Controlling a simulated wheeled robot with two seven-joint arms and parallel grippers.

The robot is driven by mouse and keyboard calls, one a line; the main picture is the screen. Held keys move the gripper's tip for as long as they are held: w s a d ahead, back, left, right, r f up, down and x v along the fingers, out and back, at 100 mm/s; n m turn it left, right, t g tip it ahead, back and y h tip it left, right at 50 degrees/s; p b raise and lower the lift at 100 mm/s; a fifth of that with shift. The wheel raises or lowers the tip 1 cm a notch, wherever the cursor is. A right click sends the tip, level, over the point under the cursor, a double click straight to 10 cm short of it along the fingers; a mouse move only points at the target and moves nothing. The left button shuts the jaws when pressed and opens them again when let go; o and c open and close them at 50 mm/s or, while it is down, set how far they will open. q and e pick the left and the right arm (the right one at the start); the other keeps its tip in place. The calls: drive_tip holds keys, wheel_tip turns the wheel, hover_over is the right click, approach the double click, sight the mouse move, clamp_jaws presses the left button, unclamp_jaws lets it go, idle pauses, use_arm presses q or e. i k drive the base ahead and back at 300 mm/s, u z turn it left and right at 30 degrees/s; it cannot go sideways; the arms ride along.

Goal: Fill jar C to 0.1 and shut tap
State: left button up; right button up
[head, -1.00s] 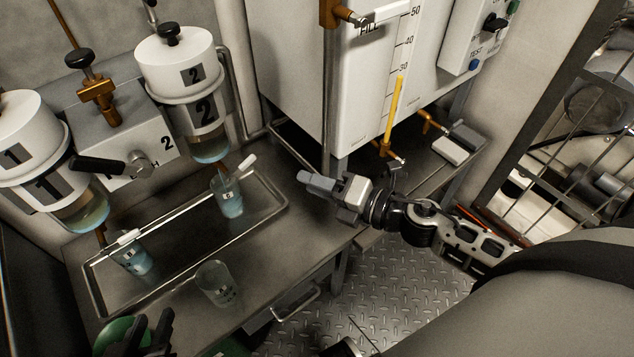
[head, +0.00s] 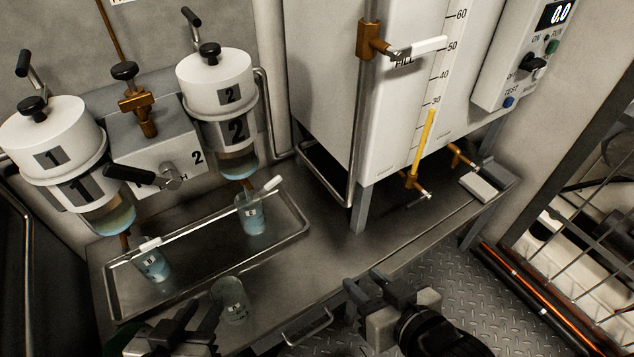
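Three clear jars are in view, their letters too small to read surely, so I cannot tell which is jar C. One jar (head: 152,266) with bluish liquid stands in the tray under pot 1. Another jar (head: 251,218) with bluish liquid stands under pot 2. A third jar (head: 232,306), seemingly empty, stands on the bench in front of the tray. White tap levers (head: 150,244) and (head: 272,184) sit below the pots. My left gripper (head: 188,328) is open and empty, left of the third jar. My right gripper (head: 380,288) is open and empty at the bench's front edge.
Pot 1 (head: 62,135) and pot 2 (head: 216,85) hang above the metal tray (head: 207,270). A white tank (head: 395,110) with a yellow level column and brass taps stands at the right. Bare bench lies between the tray and the tank.

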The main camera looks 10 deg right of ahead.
sight(256, 195)
drive_tip(key=z, duration=1.2)
drive_tip(key=k, duration=0.5)
drive_tip(key=u, duration=1.55)
drive_tip(key=i, duration=0.4)
drive_tip(key=z, duration=0.35)
